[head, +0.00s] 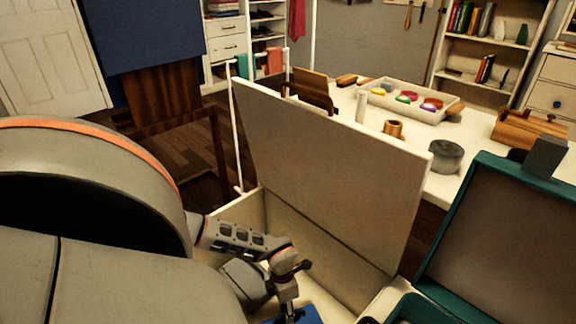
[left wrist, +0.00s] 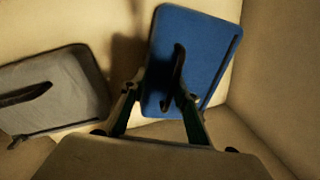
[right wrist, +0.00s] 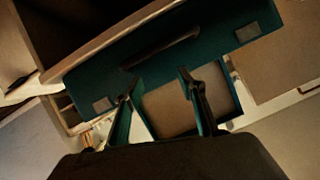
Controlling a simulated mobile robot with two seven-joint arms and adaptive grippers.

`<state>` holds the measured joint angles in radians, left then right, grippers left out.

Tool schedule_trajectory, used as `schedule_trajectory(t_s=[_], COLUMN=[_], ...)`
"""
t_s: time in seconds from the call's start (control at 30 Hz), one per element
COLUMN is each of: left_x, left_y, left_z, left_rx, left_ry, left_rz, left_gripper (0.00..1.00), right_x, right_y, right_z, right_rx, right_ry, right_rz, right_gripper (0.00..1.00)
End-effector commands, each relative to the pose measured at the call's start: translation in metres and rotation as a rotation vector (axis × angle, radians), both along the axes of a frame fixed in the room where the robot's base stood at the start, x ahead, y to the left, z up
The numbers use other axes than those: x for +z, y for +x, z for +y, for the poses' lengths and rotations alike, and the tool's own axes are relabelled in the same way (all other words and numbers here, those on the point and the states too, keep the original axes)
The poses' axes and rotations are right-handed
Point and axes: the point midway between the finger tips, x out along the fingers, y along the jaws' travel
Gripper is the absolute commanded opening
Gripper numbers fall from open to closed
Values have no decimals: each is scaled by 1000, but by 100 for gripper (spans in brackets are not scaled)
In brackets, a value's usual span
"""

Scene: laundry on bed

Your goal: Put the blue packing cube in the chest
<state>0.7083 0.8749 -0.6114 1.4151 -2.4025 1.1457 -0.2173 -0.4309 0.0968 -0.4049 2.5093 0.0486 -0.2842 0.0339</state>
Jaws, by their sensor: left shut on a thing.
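The cream chest (head: 325,165) stands with its lid raised in the head view. My left gripper (head: 288,308) reaches down into it. The blue packing cube (head: 308,316) shows only as a small part at the bottom edge. In the left wrist view the blue packing cube (left wrist: 208,42) is tilted, with its dark handle between the fingers of my left gripper (left wrist: 160,90), shut on it. Pale chest walls surround it; whether it touches the floor I cannot tell. My right gripper (right wrist: 158,85) is open and empty, over a teal case (right wrist: 215,40).
A grey packing cube (left wrist: 55,92) lies left of the blue one inside the chest. The open teal suitcase (head: 465,215) stands right of the chest. Behind the lid, a white table holds a tray (head: 450,98), a grey tin (head: 446,156) and a wooden box (head: 528,128).

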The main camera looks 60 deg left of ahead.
Motion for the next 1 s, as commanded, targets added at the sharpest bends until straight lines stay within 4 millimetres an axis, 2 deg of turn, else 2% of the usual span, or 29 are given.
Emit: schedule_trajectory(t_s=[0.1, 0.13, 0.2, 0.5, 0.63, 0.77, 1.0], left_x=[0, -1, 0, 0, 9, 32, 83], left_y=[1, 0, 1, 1, 3, 7, 9], left_z=[0, 0, 0, 0, 2, 6, 15], left_rx=[0, 0, 0, 0, 0, -2, -1], left_ry=[0, 0, 0, 0, 2, 3, 3], left_rz=[-1, -1, -1, -1, -5, -14, -17], left_gripper=[0, 35, 47, 47, 47, 47, 47], right_x=[-2, -1, -1, -2, 3, 13, 23], right_y=[-1, -1, -1, -1, 2, 9, 18], right_z=[-1, -1, -2, -3, -4, -14, -37], right_rx=[1, 1, 2, 4, 9, 20, 54], right_ry=[-5, -5, -6, -12, -28, -96, -243], right_rz=[2, 1, 1, 1, -13, -47, -85], right_gripper=[40, 40, 40, 40, 40, 40, 40])
